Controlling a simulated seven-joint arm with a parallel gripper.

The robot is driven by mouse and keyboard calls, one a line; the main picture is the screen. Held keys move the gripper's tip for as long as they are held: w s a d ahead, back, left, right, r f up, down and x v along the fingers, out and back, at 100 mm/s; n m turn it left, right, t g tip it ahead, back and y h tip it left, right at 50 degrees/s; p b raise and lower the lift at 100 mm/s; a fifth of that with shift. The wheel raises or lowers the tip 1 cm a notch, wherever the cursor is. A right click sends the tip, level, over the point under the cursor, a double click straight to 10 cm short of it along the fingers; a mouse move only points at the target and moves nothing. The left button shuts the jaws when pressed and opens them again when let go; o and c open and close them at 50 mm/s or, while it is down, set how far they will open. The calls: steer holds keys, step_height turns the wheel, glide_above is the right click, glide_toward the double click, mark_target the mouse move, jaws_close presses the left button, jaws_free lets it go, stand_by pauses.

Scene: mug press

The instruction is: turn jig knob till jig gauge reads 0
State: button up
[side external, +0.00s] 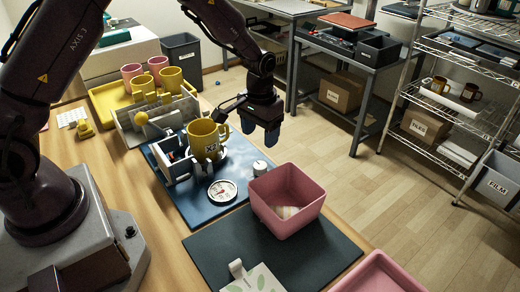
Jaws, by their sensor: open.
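The jig is a dark blue plate (184,200) on the wooden bench. A yellow mug marked "X2" (212,150) stands upright in its grey holder (176,172). The round white jig gauge (222,192) lies face up in front of the mug; its needle is too small to read. A small silver knob (260,168), which looks like the jig knob, stands at the plate's right side, near the pink bin. My gripper (260,131) points down with open, empty fingers, above and behind this knob and right of the mug. It appears apart from both.
A pink bin (286,199) stands close to the knob on a dark mat (225,246). A yellow tray (107,108) with several mugs is behind. A pink tray (376,275) lies front right.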

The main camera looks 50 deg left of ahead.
steer(key=shift+r, duration=1.45)
steer(key=s+d+r+m+t, duration=0.1)
steer(key=s+r+t, duration=0.4)
steer(key=s+r, duration=1.6)
steer(key=s+m, duration=0.1)
steer(key=s, duration=0.1)
steer(key=shift+s+d+t, duration=0.25)
steer(key=shift+s+t, duration=0.05)
steer(key=shift+s, duration=0.1)
